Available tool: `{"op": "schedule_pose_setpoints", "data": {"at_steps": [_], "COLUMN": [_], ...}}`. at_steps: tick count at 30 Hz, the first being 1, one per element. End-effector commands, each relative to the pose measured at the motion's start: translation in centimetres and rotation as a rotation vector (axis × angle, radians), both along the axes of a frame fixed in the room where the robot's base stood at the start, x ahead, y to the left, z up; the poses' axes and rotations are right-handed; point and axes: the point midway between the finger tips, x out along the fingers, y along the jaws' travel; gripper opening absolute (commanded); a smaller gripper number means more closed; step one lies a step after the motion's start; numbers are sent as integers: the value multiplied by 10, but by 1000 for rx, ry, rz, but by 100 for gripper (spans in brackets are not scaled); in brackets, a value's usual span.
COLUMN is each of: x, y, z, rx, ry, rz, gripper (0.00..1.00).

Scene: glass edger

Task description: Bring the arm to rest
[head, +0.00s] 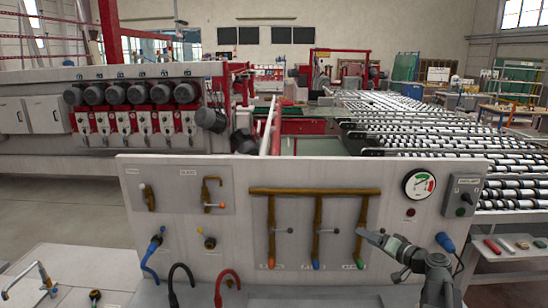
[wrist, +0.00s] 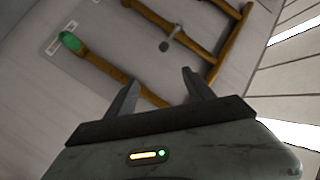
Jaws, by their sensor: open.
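My gripper (head: 366,235) is at the end of my arm, which reaches in from the lower right in the head view. It points left at the right-hand brown pipe of the panel, close to that pipe's small lever. In the wrist view my gripper (wrist: 160,84) has its two fingers spread apart, with nothing held between them. The brown pipe with a green end (wrist: 105,65) runs behind the fingers. I cannot tell whether a finger touches it.
The grey panel (head: 140,210) carries a brown manifold (head: 315,191) with several drops, a gauge (head: 419,185) and a switch box (head: 464,196). Blue (head: 150,258), black (head: 181,283) and red hoses (head: 228,285) hang at the left. A shelf with tools (head: 510,250) stands right.

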Motion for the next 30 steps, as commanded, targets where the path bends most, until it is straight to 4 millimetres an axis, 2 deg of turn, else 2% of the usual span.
{"op": "schedule_pose_setpoints", "data": {"at_steps": [1,4,6,9,12,13,14,16,21,25,30], "x": [2,-4,-16,-44,-82,-95,-109,-134,-174,-188,-188], "y": [45,124,176,237,278,285,287,276,210,184,182], "z": [-21,-60,-89,-132,-177,-191,-204,-225,-241,-242,-242], "rx": [-33,-120,-189,-307,-451,-502,-557,-668,-829,-842,-824], "ry": [35,126,201,324,474,527,586,720,991,1114,1123], "rz": [71,206,300,417,506,523,532,513,344,240,221], "gripper": [62,62,62,62,62,62,62,62,62,62,62]}}
